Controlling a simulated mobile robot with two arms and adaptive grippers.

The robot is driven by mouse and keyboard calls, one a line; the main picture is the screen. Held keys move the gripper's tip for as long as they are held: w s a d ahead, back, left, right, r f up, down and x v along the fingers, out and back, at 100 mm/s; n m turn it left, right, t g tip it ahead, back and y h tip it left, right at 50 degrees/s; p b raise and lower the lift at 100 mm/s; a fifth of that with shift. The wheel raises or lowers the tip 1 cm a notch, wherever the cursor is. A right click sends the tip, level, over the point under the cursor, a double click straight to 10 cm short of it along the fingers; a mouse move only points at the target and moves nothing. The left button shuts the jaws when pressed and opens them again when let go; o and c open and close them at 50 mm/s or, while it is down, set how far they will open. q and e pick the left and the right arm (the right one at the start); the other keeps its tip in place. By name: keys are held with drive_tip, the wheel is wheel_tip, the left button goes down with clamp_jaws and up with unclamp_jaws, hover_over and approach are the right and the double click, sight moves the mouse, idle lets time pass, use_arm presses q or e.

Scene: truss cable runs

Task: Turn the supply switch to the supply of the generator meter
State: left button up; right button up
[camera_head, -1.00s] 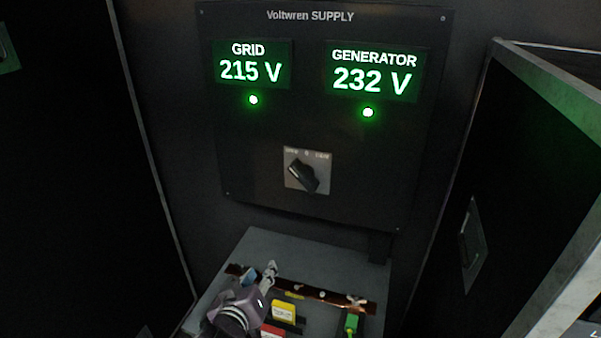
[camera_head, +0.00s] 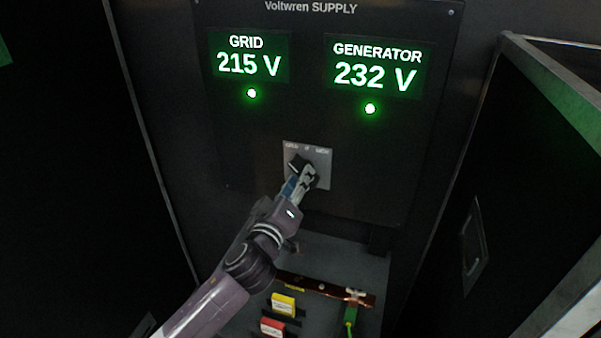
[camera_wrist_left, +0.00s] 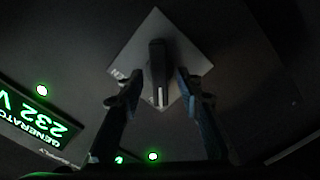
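The supply switch has a dark knob (camera_head: 297,164) on a light square plate (camera_head: 323,178), below the two meters on the black panel. The knob lies diagonally, its marked end toward the upper left, the grid side. The generator meter (camera_head: 375,68) reads 232 V on the right; the grid meter (camera_head: 247,57) reads 215 V on the left. My left gripper (camera_head: 303,176) is at the switch and covers part of it. In the left wrist view, its open fingers (camera_wrist_left: 158,79) stand either side of the knob (camera_wrist_left: 158,65), with gaps showing. My right gripper is out of view.
Below the panel is a grey recess with a copper bar (camera_head: 335,292), a yellow block (camera_head: 284,303), a red block (camera_head: 272,328) and a green connector (camera_head: 350,318). Dark cabinet sides stand left and right, the right one with a handle (camera_head: 474,240).

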use_arm(q)
drive_tip(key=shift+w+d, duration=0.25)
drive_tip(key=shift+w, duration=0.4)
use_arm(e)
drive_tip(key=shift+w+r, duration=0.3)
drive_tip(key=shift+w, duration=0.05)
use_arm(q)
clamp_jaws()
drive_tip(key=shift+m+p, duration=0.85)
drive_tip(key=shift+m, duration=8.15)
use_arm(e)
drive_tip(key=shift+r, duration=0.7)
